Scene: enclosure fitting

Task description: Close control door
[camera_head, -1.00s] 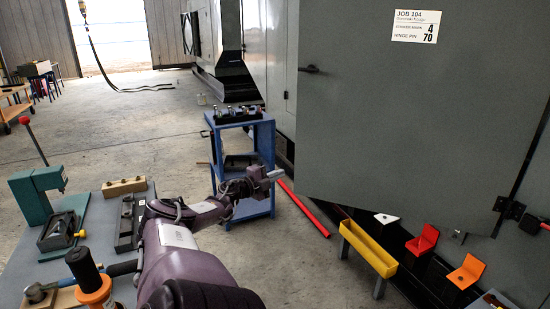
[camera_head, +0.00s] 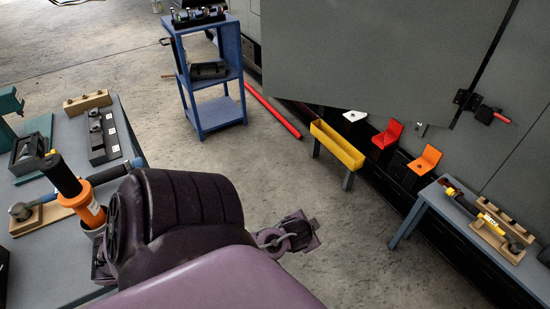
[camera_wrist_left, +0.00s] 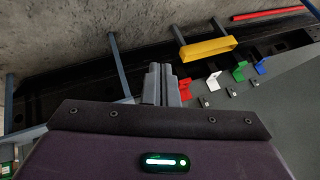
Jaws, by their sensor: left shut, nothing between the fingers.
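The large grey door panel (camera_head: 365,50) fills the upper middle of the head view and stands swung out from the enclosure. Its lower edge hangs above the floor, and its upper part is out of the picture. A dark hinge fitting (camera_head: 466,100) sits at its lower right corner. My left gripper (camera_head: 302,232) is over the floor, below and apart from the door. In the wrist view my left gripper's grey fingers (camera_wrist_left: 161,84) are together with nothing between them. A grey surface (camera_wrist_left: 295,120) shows at lower right there; I cannot tell if it is the door. My right gripper is out of view.
A blue shelf cart (camera_head: 213,100), a red bar (camera_head: 272,110) and a yellow trough (camera_head: 337,145) stand beyond my gripper. A small bench (camera_head: 440,205) holds tools at right. A workbench (camera_head: 60,260) is at left. Floor between them is bare.

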